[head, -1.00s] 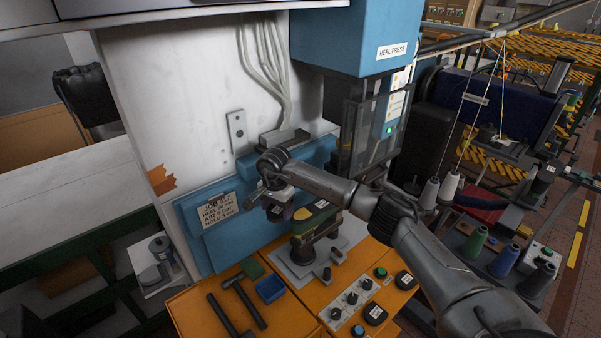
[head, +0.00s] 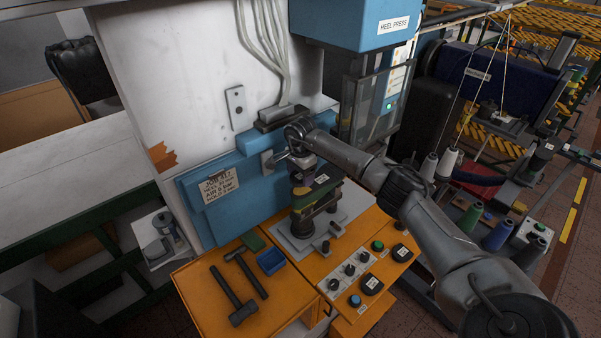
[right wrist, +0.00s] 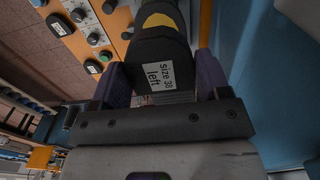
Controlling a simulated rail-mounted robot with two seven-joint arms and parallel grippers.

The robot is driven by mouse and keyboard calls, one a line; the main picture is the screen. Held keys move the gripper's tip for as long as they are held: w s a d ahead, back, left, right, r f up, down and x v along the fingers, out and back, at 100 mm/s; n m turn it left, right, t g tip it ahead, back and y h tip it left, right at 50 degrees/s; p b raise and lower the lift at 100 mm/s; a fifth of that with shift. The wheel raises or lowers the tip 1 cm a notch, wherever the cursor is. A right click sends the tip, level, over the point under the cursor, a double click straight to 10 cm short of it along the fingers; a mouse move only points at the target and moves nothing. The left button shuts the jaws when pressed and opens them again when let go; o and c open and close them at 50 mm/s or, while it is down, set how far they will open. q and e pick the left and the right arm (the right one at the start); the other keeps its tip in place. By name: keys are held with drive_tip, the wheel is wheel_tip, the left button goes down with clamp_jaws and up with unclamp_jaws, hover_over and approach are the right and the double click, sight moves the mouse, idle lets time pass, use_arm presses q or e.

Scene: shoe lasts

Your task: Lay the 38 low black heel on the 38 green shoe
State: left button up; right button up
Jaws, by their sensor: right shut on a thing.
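The green shoe (head: 326,192) sits sole-up on the press stand, left of the control panel. A white label lies on its dark top. My right gripper (head: 303,186) is at the shoe's rear end and hides part of it. In the right wrist view, its purple fingers (right wrist: 156,84) are shut on the black heel (right wrist: 138,82). A label reading "Size 38 left" shows between the fingers. The heel's outline against the dark shoe is hard to make out, so I cannot tell whether they touch. My left gripper is not seen.
The blue heel press (head: 350,25) hangs above and behind. The control panel (head: 362,275) with knobs is at front right. A job sign (head: 218,185) is on the blue frame.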

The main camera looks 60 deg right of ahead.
sight(300, 191)
drive_tip(key=shift+f+b, duration=0.7)
drive_tip(key=shift+f, duration=0.5)
drive_tip(key=shift+f+b, duration=0.55)
drive_tip(key=shift+f, duration=0.45)
drive_tip(key=shift+f, duration=0.2)
drive_tip(key=o, duration=1)
